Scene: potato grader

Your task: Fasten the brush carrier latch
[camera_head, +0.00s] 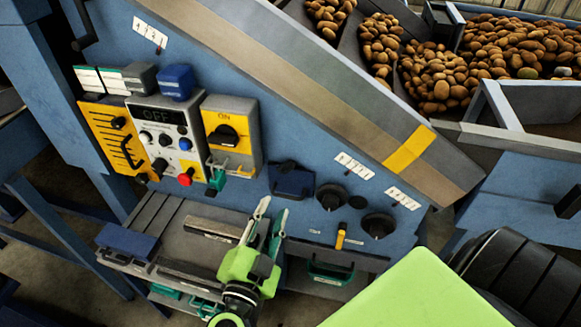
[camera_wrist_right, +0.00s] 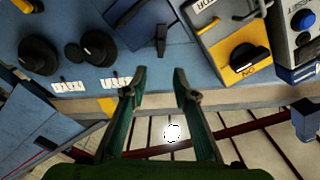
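A dark blue block with a black lever (camera_head: 291,179) sits on the blue machine panel, right of the yellow ON switch. It also shows in the right wrist view, with its black lever (camera_wrist_right: 161,40) hanging off the block. I cannot tell for certain whether this is the brush carrier latch; no label is readable. My right gripper (camera_head: 272,211) is in front of the panel, below and left of the block. My left gripper is not in view.
A control box (camera_head: 163,137) with knobs and a red button is at the upper left. A grey shelf (camera_head: 178,240) stands below the panel. Potatoes (camera_head: 437,72) lie higher up.

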